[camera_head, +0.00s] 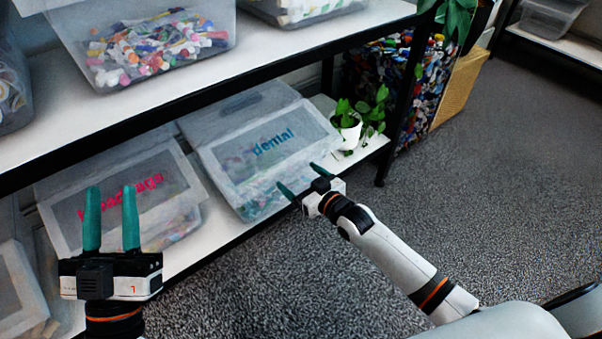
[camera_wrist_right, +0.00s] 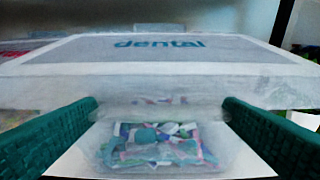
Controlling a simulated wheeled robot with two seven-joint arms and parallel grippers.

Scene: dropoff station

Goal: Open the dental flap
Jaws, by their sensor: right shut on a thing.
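The dental flap (camera_head: 271,141) is a pale lid with a grey panel and blue "dental" lettering. It lies sloping over the front of a clear bin (camera_head: 262,205) on the lower shelf. In the right wrist view the flap (camera_wrist_right: 165,72) spans the picture, with colourful packets showing through the bin (camera_wrist_right: 165,150) below its front edge. My right gripper (camera_head: 301,180) is at the flap's front edge, fingers on either side, shut on the flap; the exact contact is hard to see. My left gripper (camera_head: 111,218) is open and empty, in front of the neighbouring bin.
A second lidded bin with pink lettering (camera_head: 60,212) stands to the left. A potted plant (camera_head: 349,131) stands close on the right of the dental bin. The upper shelf (camera_head: 180,101) overhangs from above, and a black post (camera_head: 399,120) rises at right. The carpet (camera_head: 490,190) is clear.

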